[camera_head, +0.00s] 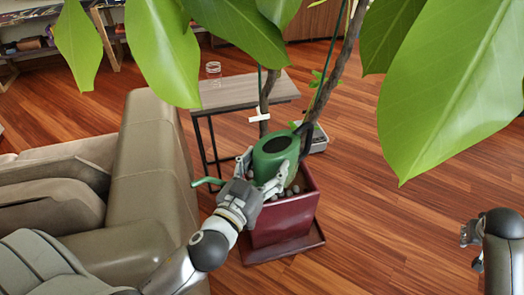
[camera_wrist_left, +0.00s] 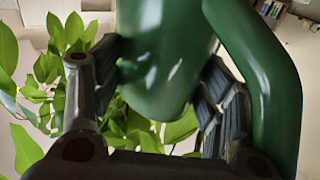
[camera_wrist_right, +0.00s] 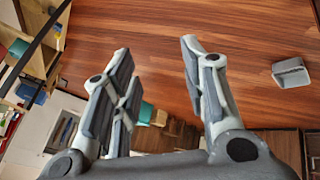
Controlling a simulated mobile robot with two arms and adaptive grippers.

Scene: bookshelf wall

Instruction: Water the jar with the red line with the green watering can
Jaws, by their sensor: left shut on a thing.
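The green watering can (camera_head: 275,147) is in my left gripper (camera_head: 264,163), whose fingers close around its sides. In the left wrist view its green body (camera_wrist_left: 165,60) fills the space between the fingers, with a curved handle (camera_wrist_left: 265,85) at right. In the head view a thin green spout (camera_head: 207,181) points left. The can is in front of the plant's stems, above the red pot. A small clear jar (camera_head: 213,70) stands on the side table, behind and left of the can; I cannot make out a red line. My right gripper (camera_head: 470,236) is open and empty.
A potted plant in a dark red square pot (camera_head: 275,222) stands in the middle; its big leaves (camera_head: 450,80) cover much of the upper view. The side table (camera_head: 250,92) is behind it. A sofa (camera_head: 150,150) is at left. Wooden floor (camera_head: 400,215) is clear at right.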

